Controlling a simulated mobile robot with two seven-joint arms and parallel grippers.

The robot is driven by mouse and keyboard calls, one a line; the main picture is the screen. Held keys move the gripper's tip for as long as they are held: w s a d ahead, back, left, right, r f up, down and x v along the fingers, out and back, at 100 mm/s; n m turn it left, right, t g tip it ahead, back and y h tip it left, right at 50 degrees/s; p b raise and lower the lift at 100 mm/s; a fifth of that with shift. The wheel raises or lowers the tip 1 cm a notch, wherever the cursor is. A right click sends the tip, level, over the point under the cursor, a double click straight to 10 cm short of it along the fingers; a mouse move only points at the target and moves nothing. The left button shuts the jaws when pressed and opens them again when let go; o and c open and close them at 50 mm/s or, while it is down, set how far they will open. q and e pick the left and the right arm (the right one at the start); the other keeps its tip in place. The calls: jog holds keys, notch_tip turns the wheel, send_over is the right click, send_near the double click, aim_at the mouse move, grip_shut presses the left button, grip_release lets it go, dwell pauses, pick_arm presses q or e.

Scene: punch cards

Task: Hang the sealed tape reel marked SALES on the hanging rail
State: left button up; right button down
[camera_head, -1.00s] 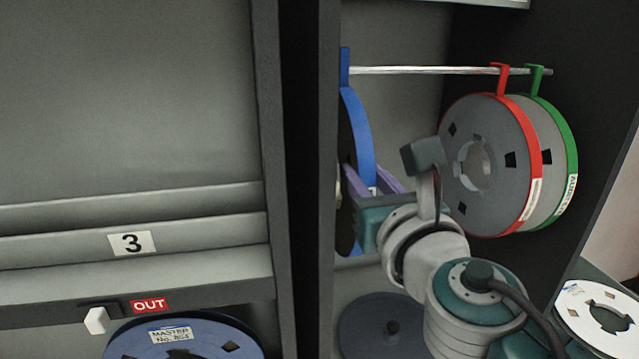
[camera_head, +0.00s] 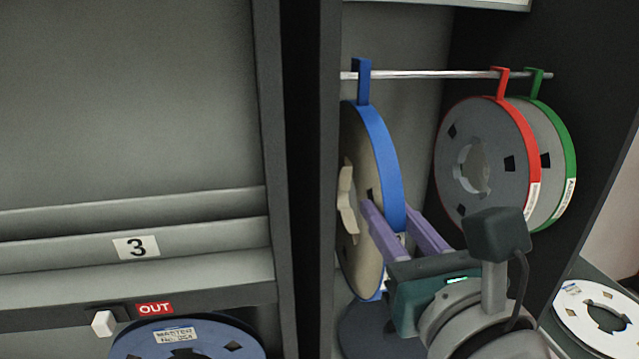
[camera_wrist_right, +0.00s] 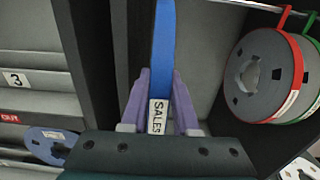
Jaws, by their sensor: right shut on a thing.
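The SALES reel (camera_head: 386,150) has a blue band, a pale side with a beige hub and a blue hook (camera_head: 362,82) on top. Its SALES label (camera_wrist_right: 156,116) faces my wrist camera. My right gripper (camera_head: 390,208) is shut on the reel's blue band, low on its near edge, with one purple finger on each side. The reel is upright and seen nearly edge-on. The hanging rail (camera_head: 430,74) is a thin metal bar. The blue hook overlaps the rail's left part; I cannot tell whether it rests on it. My left gripper is not in view.
A red-banded reel (camera_head: 480,120) and a green-banded reel (camera_head: 568,150) hang at the rail's right end. A dark cabinet post (camera_head: 300,150) stands left of the SALES reel. The middle of the rail is clear. A white reel (camera_head: 585,300) lies at lower right.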

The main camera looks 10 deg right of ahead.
jog(key=shift+s+d+r, duration=0.1)
jog(key=shift+s, duration=2.3)
jog(key=s+b, duration=0.2)
jog(key=s, duration=0.6)
jog(key=shift+s+d, duration=0.15)
